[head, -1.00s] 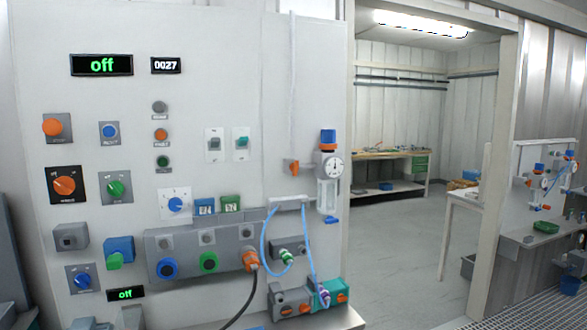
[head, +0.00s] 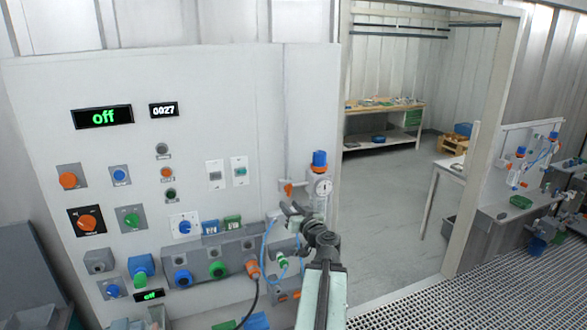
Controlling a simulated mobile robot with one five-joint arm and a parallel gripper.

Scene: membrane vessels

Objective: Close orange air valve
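The orange air valve (head: 287,188) is a small orange handle on the pipe at the right part of the grey panel, left of the blue-topped regulator (head: 319,161) with its round gauge. The handle looks the same as before, standing out beside the pipe. My gripper (head: 291,208) is at the end of my arm, in front of the panel and just below the orange valve. My arm hides the lower part of the regulator and some of the blue hose.
Left of the valve, the panel carries several knobs, switches and coloured sockets (head: 217,270). A blue hose (head: 266,240) and a black cable hang below. A doorway opens at the right to a workbench (head: 385,106). Metal grating (head: 420,305) covers the floor at front right.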

